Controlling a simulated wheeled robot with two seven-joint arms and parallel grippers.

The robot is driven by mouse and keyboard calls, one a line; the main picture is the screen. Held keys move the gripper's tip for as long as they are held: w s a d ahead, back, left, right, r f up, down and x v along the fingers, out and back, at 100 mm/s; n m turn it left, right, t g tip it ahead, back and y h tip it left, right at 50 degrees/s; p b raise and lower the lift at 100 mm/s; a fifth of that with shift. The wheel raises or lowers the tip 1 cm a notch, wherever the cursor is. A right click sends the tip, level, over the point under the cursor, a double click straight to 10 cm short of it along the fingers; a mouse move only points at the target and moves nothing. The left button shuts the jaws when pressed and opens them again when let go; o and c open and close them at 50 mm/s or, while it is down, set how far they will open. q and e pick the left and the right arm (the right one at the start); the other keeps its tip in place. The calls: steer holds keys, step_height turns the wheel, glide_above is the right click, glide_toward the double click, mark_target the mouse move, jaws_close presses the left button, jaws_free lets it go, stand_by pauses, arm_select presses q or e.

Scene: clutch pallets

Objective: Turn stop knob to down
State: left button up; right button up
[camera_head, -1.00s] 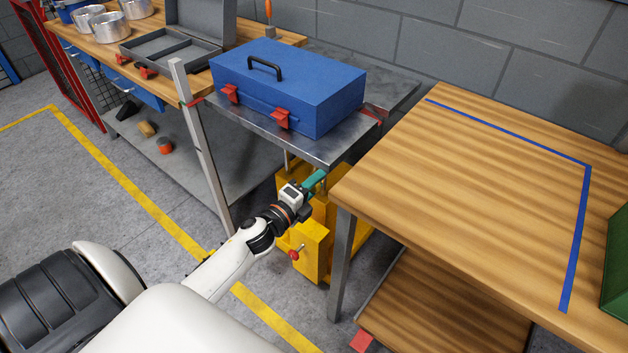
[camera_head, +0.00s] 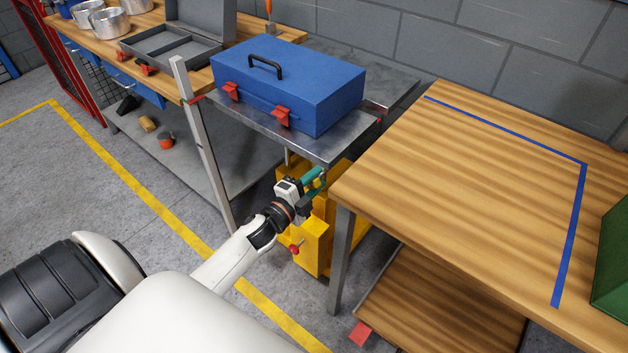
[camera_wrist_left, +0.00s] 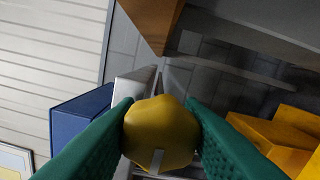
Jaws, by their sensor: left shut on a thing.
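A rounded yellow knob (camera_wrist_left: 160,135) with a pale mark on its lower part fills the middle of the left wrist view. The green fingers of my left gripper (camera_wrist_left: 160,128) are shut on it, one on each side. In the head view my left gripper (camera_head: 315,178) is at the top of a yellow unit (camera_head: 313,250), beside the metal table edge. The knob is largely hidden there by the gripper. My right gripper is not in view.
A blue toolbox (camera_head: 290,85) stands on a metal table (camera_head: 325,145) just above the gripper. A wooden table (camera_head: 450,190) is close on the right. A red knob (camera_head: 295,248) sticks out of the yellow unit's front, below my forearm.

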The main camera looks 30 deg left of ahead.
arm_select(q)
steer(key=shift+r, duration=0.15)
steer(key=o, duration=1)
steer(key=shift+w, duration=0.1)
steer(key=s+a+b, duration=0.1)
steer(key=s, duration=1.1)
